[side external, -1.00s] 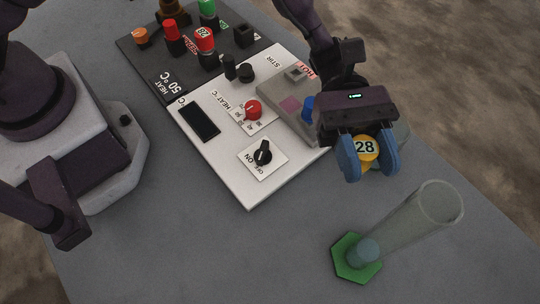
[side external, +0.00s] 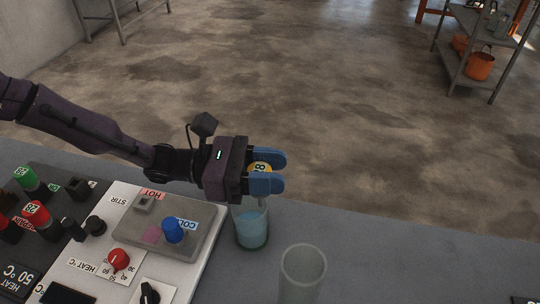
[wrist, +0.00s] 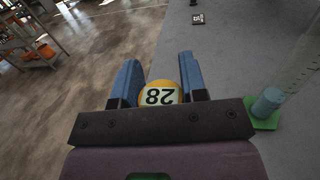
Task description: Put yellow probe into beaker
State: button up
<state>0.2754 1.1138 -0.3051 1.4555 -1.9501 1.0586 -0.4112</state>
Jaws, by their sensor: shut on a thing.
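In the wrist view the yellow top (wrist: 160,93) shows between the two fingers (wrist: 158,72). The clear beaker (side external: 252,230) holds pale blue liquid and stands on the bench just below my gripper in the side view. The gripper hides part of the beaker's rim. The lower part of the probe is hidden, so I cannot tell whether it is inside the beaker.
A grey block with a blue knob (side external: 172,230) sits on the white control panel (side external: 205,262) at left.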

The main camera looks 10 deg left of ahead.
jog(key=shift+f, duration=0.55)
jog(key=o, duration=1)
jog(key=a, duration=0.4)
jog(key=s+a, duration=0.1)
jog(key=a, duration=0.3)
jog(key=s+a, duration=0.1)
jog(key=a, duration=0.3)
jog(key=shift+a, duration=0.4)
